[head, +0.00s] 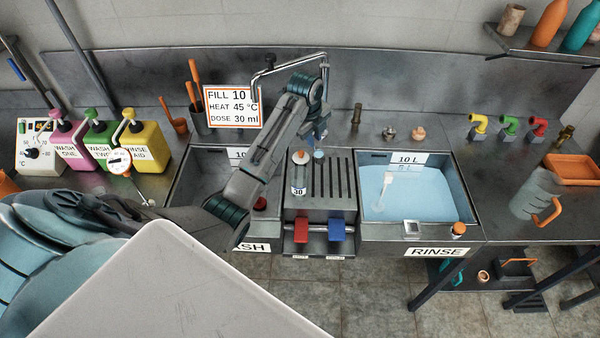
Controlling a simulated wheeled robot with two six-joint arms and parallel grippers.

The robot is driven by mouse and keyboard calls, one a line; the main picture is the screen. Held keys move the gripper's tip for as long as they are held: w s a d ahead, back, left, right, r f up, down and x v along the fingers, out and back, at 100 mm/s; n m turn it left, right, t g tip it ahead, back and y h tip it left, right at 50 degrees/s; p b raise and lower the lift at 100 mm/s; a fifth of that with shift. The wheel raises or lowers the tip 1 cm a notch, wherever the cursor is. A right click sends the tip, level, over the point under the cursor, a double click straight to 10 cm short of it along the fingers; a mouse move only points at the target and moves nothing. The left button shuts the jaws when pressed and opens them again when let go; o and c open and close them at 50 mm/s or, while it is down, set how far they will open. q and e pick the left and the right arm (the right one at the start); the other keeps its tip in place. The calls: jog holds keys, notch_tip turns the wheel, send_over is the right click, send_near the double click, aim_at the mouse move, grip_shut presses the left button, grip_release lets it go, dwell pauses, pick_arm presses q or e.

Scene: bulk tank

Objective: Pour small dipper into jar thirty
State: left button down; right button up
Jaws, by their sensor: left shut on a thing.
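My left gripper (318,139) is above the ribbed drainer between the two sinks, pointing down. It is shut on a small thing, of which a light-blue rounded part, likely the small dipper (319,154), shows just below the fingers. Jar thirty (298,176), a clear jar labelled 30 with an orange rim, stands upright on the left of the drainer. The blue part is just to the right of the jar's top in the picture. I cannot tell the height gap or whether anything is in the dipper. My right gripper is not in view.
The rinse sink (462,190) on the right holds blue water and a white long-handled thing (385,188). My left arm hides much of the wash sink (186,190). Coloured jugs (148,147) stand at left. A clear jug (533,196) stands at right. A tap (268,62) rises behind.

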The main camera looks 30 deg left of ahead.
pick_arm(q)
jog(key=shift+a, duration=0.1)
jog(key=shift+s+a, duration=0.1)
jog(key=shift+s, duration=0.05)
jog(key=shift+s+a, duration=0.1)
jog(key=shift+s, duration=0.1)
jog(key=shift+s+t, duration=0.4)
